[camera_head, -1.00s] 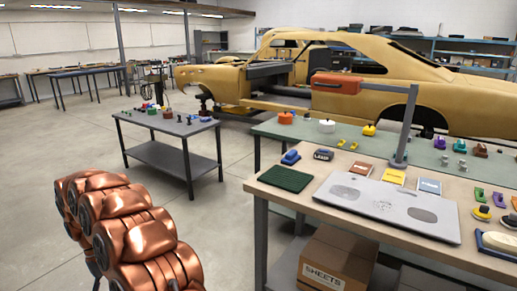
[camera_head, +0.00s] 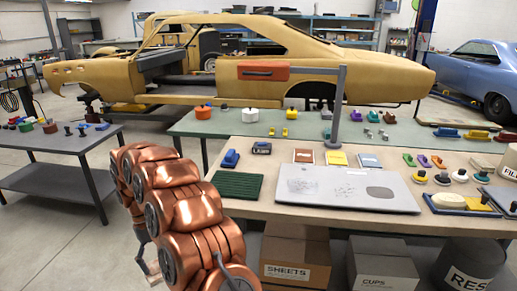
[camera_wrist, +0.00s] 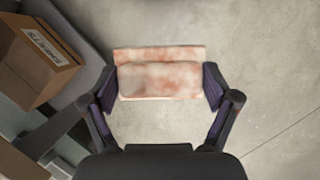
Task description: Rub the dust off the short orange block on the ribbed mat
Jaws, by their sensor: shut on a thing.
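In the wrist view an orange block (camera_wrist: 160,82) with pale, blotchy dust over its face is held between the two fingers of my gripper (camera_wrist: 160,88). The fingers press on its left and right ends. Bare concrete floor shows below it. The ribbed mat (camera_head: 236,186) is dark green and lies flat at the left front of the wooden-topped workbench in the head view. Nothing lies on it. My copper arm stands left of the bench in the head view, and the gripper is not clearly visible there.
A grey panel (camera_head: 345,190) lies right of the mat on the workbench (camera_head: 290,212). A grey post (camera_head: 337,105) carries an orange bar. Cartons (camera_head: 296,258) stand under the bench.

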